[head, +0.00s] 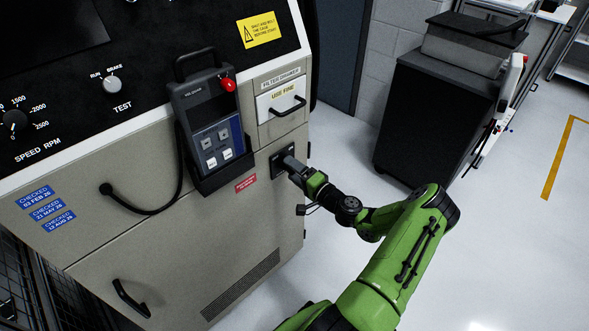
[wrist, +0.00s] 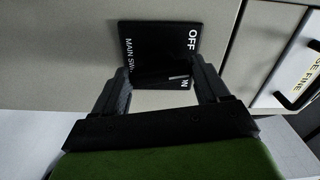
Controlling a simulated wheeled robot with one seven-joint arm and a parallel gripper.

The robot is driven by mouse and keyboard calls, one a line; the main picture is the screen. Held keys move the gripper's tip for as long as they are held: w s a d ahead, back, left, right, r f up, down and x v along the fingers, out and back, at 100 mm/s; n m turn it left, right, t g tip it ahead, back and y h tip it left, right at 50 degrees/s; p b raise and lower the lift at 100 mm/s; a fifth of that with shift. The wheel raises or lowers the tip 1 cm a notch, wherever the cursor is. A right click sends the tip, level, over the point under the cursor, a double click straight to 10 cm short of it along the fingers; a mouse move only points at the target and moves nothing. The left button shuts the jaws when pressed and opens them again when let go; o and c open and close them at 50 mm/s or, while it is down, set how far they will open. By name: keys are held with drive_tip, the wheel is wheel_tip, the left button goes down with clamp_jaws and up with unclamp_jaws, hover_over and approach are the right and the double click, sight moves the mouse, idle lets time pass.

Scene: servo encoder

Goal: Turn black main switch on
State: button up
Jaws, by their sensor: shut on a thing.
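The black main switch plate (head: 276,164) is on the front of the beige cabinet, low and right of the handheld pendant. In the wrist view the plate (wrist: 152,42) shows the word OFF, part of MAIN SWITCH, and a partly covered ON. My gripper (head: 291,163) reaches the switch from the right. In the wrist view my gripper (wrist: 164,74) has its two fingers apart on either side of the switch handle and is shut on it. The handle is mostly hidden between the fingers, so I cannot tell its exact angle.
The pendant (head: 208,130) with a red button hangs in a holder left of my gripper. The filter drawer (head: 283,100) with a black handle is just above. A dark cabinet (head: 436,115) stands at the right; the floor between is clear.

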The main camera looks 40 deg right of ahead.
drive_tip(key=m+p, duration=0.3)
drive_tip(key=m, duration=0.8)
drive_tip(key=shift+d+r, duration=0.1)
drive_tip(key=shift+r, duration=0.05)
idle(0.6)
drive_tip(key=o, duration=1.1)
drive_tip(key=shift+c, duration=0.2)
drive_tip(key=shift+s, duration=0.1)
drive_tip(key=s+p, duration=0.2)
drive_tip(key=s, duration=1.3)
drive_tip(key=shift+s+d, duration=0.2)
drive_tip(key=shift+s, duration=0.1)
